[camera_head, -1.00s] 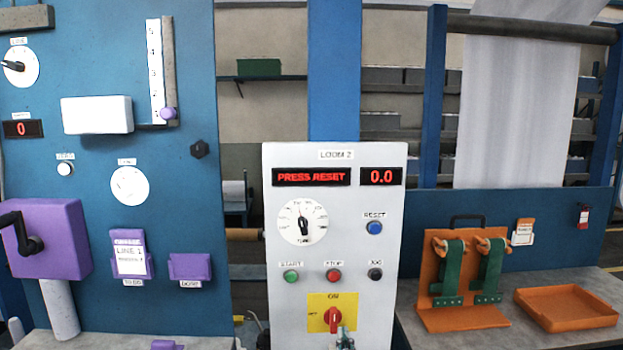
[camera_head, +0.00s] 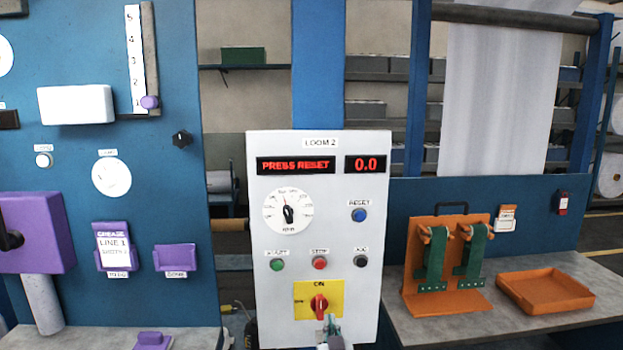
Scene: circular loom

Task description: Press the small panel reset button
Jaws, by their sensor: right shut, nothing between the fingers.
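The blue reset button (camera_head: 359,215) sits under the label RESET on the right side of the white LOOM 2 panel (camera_head: 262,228). The red display (camera_head: 296,165) reads PRESS RESET and the one beside it (camera_head: 367,164) reads 0.0. My right gripper (camera_head: 331,326) shows at the bottom edge, shut and empty, in front of the lower panel. It is below the reset button and overlaps the lower edge of the yellow plate by the red rotary switch (camera_head: 319,305). Whether it touches the panel I cannot tell. My left gripper is not in view.
Green start (camera_head: 277,264), red stop (camera_head: 319,263) and dark jog (camera_head: 361,261) buttons sit in a row below the dial (camera_head: 288,212). A blue board (camera_head: 170,60) with purple parts stands left. An orange stand (camera_head: 420,265) and orange tray (camera_head: 545,292) are on the right table.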

